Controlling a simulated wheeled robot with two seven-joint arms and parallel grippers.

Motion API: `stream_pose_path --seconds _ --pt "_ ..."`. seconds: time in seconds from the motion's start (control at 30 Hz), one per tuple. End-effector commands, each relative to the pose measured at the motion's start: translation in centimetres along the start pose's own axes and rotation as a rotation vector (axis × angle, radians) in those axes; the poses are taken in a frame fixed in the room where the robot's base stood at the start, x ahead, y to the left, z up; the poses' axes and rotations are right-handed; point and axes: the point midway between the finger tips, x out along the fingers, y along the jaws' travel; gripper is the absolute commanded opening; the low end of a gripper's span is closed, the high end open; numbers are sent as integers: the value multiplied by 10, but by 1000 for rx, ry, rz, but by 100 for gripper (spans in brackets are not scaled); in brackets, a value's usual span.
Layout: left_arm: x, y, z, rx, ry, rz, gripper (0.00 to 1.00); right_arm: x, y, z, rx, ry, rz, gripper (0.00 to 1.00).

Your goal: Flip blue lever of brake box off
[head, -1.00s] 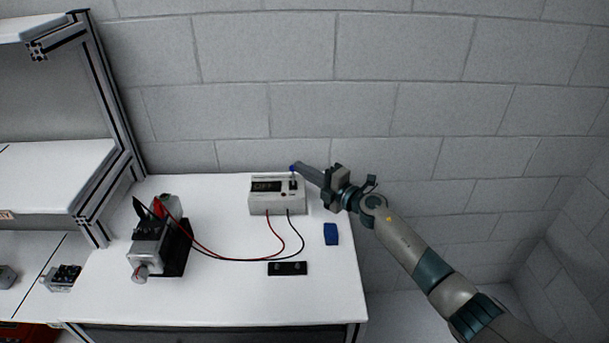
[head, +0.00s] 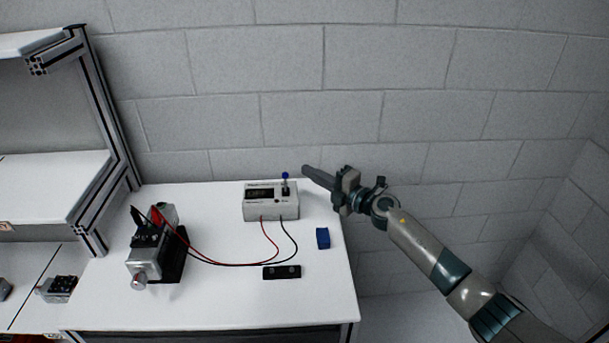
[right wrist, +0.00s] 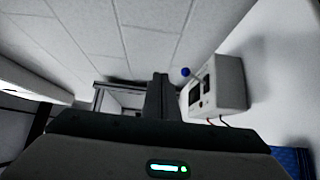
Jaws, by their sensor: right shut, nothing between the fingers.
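The brake box (head: 270,207) is a light grey box with a dark display at the back of the white table. Its blue-tipped lever (head: 285,177) stands up from the right part of its top. My right gripper (head: 306,171) is shut and empty, to the right of the lever with a gap between them. In the right wrist view, the shut fingers (right wrist: 160,98) point forward, with the blue lever knob (right wrist: 186,72) and the brake box (right wrist: 222,88) to their right. My left gripper is not in view.
A motor unit (head: 150,255) stands at the left of the table, with red and black cables to the box. A blue block (head: 323,238) and a black strip (head: 282,272) lie in front of the box. A brick wall is behind.

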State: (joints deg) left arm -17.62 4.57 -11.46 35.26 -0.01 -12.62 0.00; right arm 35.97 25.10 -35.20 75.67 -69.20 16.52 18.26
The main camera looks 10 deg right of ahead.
Motion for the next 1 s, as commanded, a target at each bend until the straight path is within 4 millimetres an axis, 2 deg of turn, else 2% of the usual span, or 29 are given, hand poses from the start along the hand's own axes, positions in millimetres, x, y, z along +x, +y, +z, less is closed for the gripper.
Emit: stream_pose_path --seconds 0.27,0.5,1.0 --pt "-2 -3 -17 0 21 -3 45 -33 22 8 -5 0 -1 0" --pt "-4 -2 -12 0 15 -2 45 -55 37 12 -3 0 -1 0" --pt "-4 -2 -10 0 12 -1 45 -62 42 13 0 -1 0 0"
